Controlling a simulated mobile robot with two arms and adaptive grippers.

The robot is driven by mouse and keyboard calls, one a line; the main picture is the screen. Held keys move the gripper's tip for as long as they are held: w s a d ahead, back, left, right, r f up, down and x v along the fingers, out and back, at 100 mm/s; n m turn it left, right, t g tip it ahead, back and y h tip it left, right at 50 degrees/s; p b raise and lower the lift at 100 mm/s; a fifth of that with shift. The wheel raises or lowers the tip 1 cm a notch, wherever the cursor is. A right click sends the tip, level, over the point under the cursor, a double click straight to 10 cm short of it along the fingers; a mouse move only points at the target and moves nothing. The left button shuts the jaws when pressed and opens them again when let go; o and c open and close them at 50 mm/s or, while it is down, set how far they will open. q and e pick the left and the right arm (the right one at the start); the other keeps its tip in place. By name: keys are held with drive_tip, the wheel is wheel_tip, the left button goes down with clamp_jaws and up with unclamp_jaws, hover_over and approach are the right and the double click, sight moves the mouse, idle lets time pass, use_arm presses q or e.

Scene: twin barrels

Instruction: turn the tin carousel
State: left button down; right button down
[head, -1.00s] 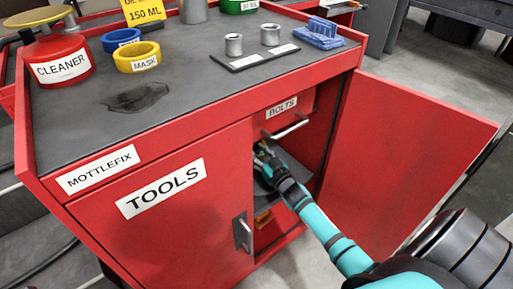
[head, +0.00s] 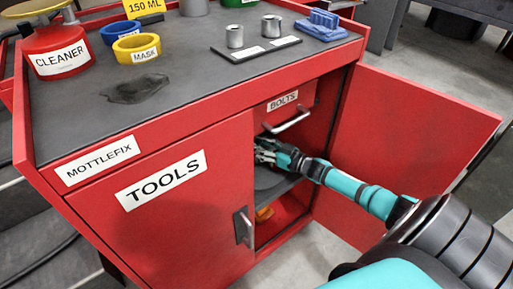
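The tin carousel seems to be the dark round plate (head: 268,186) inside the open right half of the red cabinet, below the BOLTS drawer; only part of it shows. My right arm comes in from the lower right and reaches into this opening. My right gripper (head: 264,151) is above the plate, just under the drawer handle, near the edge of the TOOLS door. Its fingers are small and partly in shadow, so I cannot tell how far apart they are or whether they touch anything. No tins can be made out clearly. My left gripper is out of view.
The red cabinet door (head: 410,140) stands open on the right, beside my arm. The TOOLS door (head: 170,220) is shut. The BOLTS drawer (head: 284,102) with its handle is above the gripper. An orange item (head: 264,214) lies on the lower shelf.

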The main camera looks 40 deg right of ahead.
drive_tip(key=shift+d+n+y+b, duration=0.1)
drive_tip(key=shift+n+y+b, duration=0.3)
drive_tip(key=shift+y, duration=0.2)
drive_tip(key=shift+g, duration=0.3)
drive_tip(key=c, duration=1)
unclamp_jaws()
